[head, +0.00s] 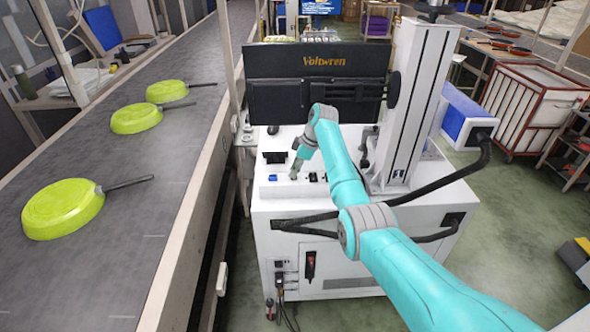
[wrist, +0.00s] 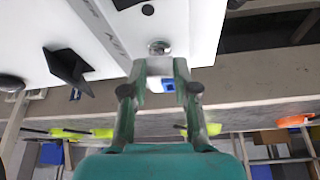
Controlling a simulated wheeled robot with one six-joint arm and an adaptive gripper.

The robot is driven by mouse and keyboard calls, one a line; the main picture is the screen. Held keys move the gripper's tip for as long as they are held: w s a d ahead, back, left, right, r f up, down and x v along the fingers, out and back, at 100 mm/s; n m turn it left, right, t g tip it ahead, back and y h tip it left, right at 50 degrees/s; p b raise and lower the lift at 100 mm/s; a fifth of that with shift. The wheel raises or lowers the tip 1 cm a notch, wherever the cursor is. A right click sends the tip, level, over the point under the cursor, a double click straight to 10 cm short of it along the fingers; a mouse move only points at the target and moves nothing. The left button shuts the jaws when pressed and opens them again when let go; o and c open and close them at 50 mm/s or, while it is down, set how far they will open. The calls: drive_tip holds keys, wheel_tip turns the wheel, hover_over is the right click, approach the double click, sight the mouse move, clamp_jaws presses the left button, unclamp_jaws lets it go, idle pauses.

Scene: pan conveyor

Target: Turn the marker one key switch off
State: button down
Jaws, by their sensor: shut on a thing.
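The key switch (wrist: 160,47) is a round metal fitting on the white panel, straight ahead of my fingertips in the wrist view. In the head view my gripper (head: 295,172) points down at the small control panel (head: 283,190) on the white cabinet, and the switch is hidden there.
A blue switch (head: 273,178) sits on the panel left of my gripper, with a black block (head: 274,157) behind. Left, the conveyor (head: 130,270) carries green pans (head: 64,208).

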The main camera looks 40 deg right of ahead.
drive_tip(key=shift+n, duration=0.4)
drive_tip(key=c, duration=0.9)
unclamp_jaws()
drive_tip(key=v, duration=1.2)
drive_tip(key=shift+w, duration=0.15)
